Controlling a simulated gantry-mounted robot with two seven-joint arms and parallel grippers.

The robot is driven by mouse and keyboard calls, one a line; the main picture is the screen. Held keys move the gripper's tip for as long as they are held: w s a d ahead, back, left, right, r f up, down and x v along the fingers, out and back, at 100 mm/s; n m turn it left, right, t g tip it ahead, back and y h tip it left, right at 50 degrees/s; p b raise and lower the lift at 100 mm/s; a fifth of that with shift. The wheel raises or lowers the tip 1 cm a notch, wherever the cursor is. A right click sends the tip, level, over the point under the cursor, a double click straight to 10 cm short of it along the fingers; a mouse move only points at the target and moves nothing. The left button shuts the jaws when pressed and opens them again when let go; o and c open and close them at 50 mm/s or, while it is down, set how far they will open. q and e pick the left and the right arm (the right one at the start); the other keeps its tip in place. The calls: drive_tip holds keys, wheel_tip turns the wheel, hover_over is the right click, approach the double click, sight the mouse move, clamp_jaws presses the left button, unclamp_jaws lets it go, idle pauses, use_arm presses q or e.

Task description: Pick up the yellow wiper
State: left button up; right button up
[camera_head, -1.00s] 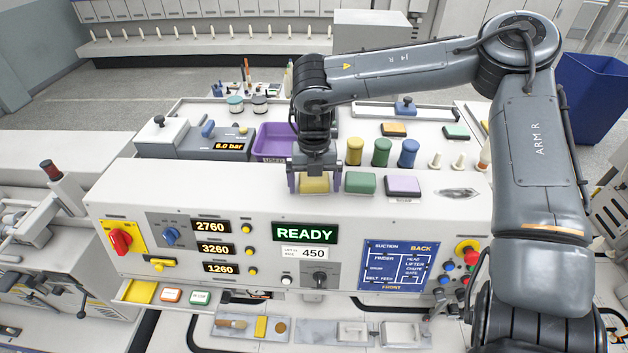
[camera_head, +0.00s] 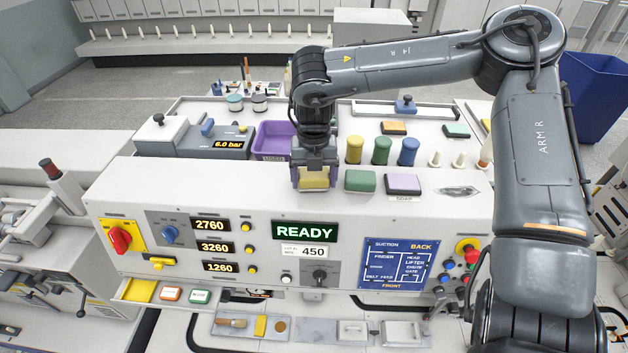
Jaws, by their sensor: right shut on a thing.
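The yellow wiper (camera_head: 313,181) is a small block on the top ledge of the machine, left of a green block. My right gripper (camera_head: 314,178) comes down over it from above, with its purple-grey fingers closed against the left and right sides of the wiper. The upper part of the wiper is hidden by the gripper. I cannot tell any gap between wiper and ledge. My left gripper is not in view.
A purple bin (camera_head: 270,141) is behind left. Yellow (camera_head: 354,150), green and blue bobbins stand behind right. A metal piece (camera_head: 459,191) lies further right.

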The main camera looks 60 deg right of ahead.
sight(316, 174)
drive_tip(key=r, duration=0.1)
drive_tip(key=r+b, duration=0.1)
drive_tip(key=r, duration=0.1)
drive_tip(key=shift+d+r, duration=0.25)
drive_tip(key=shift+d, duration=0.15)
drive_tip(key=s+d+r+b, duration=0.1)
drive_tip(key=s+d+r, duration=0.3)
drive_tip(key=d, duration=0.6)
drive_tip(key=shift+r, duration=1.3)
drive_tip(key=shift+d, duration=0.1)
